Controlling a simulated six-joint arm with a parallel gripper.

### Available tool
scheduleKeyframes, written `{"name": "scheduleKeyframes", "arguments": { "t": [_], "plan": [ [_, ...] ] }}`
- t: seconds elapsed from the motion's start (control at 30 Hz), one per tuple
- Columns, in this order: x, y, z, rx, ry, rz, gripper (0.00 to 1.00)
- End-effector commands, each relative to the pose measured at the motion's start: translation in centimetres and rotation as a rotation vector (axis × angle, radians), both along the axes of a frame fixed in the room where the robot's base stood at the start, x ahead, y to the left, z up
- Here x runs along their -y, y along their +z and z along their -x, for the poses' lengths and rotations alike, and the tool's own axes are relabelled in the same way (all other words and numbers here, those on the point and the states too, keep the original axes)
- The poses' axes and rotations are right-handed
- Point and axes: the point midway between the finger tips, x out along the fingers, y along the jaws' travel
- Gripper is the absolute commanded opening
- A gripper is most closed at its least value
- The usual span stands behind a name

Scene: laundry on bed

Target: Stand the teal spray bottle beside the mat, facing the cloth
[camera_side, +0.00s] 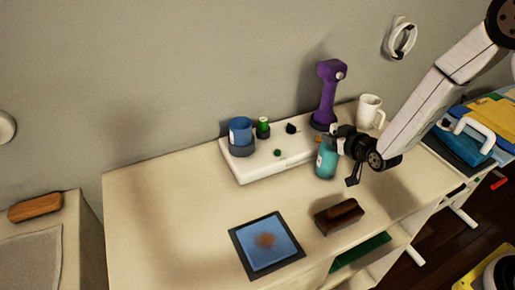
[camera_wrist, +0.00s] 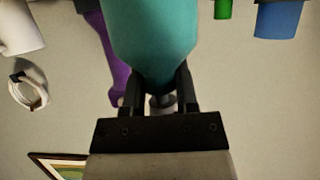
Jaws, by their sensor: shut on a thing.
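The teal spray bottle (camera_side: 326,162) is upright in the side view, at the right front of the white raised tray. I cannot tell whether its base touches the table. My gripper (camera_side: 340,142) comes from the right and is shut on its upper part. In the wrist view the gripper fingers (camera_wrist: 160,92) close on the narrowing end of the teal bottle (camera_wrist: 155,35); its nozzle's direction is hidden. The dark mat (camera_side: 238,244) lies near the table's front, with the blue cloth (camera_side: 279,252) flat on it, bearing a brown stain.
A dark brown brush-like block (camera_side: 339,216) lies right of the mat. The white tray (camera_side: 245,174) carries a blue cup (camera_side: 240,133) and small green items. A purple tool (camera_side: 327,90) and white mug (camera_side: 369,111) stand behind the gripper. The table's left is clear.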

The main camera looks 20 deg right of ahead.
Motion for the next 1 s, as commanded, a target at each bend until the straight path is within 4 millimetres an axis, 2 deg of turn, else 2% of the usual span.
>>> {"name": "scheduleKeyframes", "arguments": {
  "t": [0.27, 0.3, 0.37, 0.4, 0.87, 1.0],
  "plan": [
    [0.0, -0.3, -0.04, 0.002, 0.0, 0.0, 0.0],
    [0.0, -0.31, -0.01, 0.0, 0.0, 0.0, 0.5],
    [0.01, -0.3, -0.01, 0.0, 0.0, 0.0, 0.69],
    [0.01, -0.3, -0.01, 0.0, 0.0, 0.0, 0.73],
    [0.0, 0.1, -0.01, 0.001, 0.0, 0.0, 0.73],
    [-0.01, 0.4, 0.85, 0.0, 0.0, 0.0, 0.73]
  ]
}}
